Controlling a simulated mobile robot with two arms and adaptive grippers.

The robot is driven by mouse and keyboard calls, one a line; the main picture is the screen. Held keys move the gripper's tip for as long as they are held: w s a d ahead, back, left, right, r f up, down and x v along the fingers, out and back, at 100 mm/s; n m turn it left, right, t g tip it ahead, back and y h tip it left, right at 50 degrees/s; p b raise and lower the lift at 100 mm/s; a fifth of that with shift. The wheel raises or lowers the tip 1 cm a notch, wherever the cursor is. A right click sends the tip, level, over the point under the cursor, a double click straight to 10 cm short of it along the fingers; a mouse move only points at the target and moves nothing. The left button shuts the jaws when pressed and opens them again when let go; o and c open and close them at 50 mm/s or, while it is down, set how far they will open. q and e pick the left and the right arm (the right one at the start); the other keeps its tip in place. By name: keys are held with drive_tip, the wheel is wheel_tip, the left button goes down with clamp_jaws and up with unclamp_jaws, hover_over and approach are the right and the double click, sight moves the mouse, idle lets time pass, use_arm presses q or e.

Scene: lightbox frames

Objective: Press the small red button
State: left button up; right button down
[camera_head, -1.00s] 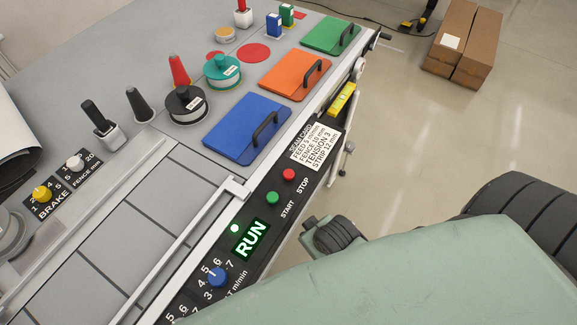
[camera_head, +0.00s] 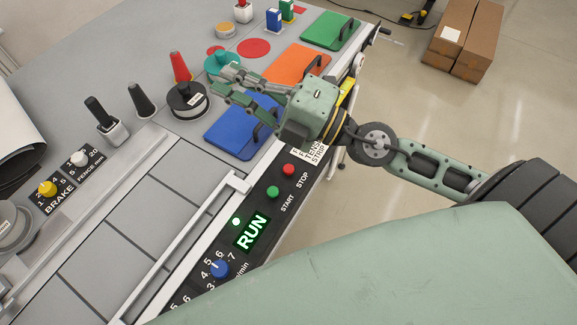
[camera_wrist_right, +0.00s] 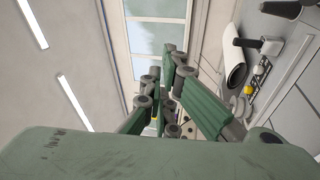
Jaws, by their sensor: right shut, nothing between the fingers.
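The small red button (camera_head: 289,169) sits on the black panel strip at the machine's front edge, beside the label STOP. A green button (camera_head: 272,192) labelled START is just below and left of it. My right gripper (camera_head: 225,83) is shut and empty, raised over the blue and orange lids, above and left of the red button in the picture and apart from it. Its fingers point left; they also show in the right wrist view (camera_wrist_right: 168,92), where I cannot make out the red button. My left gripper is not in view.
A lit RUN display (camera_head: 251,232) and a blue knob (camera_head: 220,268) lie lower on the panel. Black-handled blue (camera_head: 228,138), orange (camera_head: 290,66) and green (camera_head: 331,31) lids line the table. A black spool (camera_head: 188,101) stands nearby. Cardboard boxes (camera_head: 463,40) stand on the floor.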

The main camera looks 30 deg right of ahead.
wheel_tip(320, 180, down, 4)
drive_tip(key=s+a+n+g, duration=0.2)
drive_tip(key=n+g, duration=0.3)
drive_tip(key=n+g+h, duration=0.4)
drive_tip(key=h, duration=0.4)
hover_over(289, 170)
drive_tip(key=w+d, duration=0.2)
wheel_tip(289, 170, down, 13)
drive_tip(key=shift+a, duration=0.2)
drive_tip(key=shift+w, duration=0.1)
wheel_tip(289, 170, down, 8)
drive_tip(key=b, duration=0.4)
drive_tip(key=shift+b, duration=0.3)
drive_tip(key=shift+f+b, duration=0.35)
drive_tip(key=shift+b, duration=0.1)
drive_tip(key=shift+f+b, duration=0.45)
drive_tip(key=shift+b, duration=0.2)
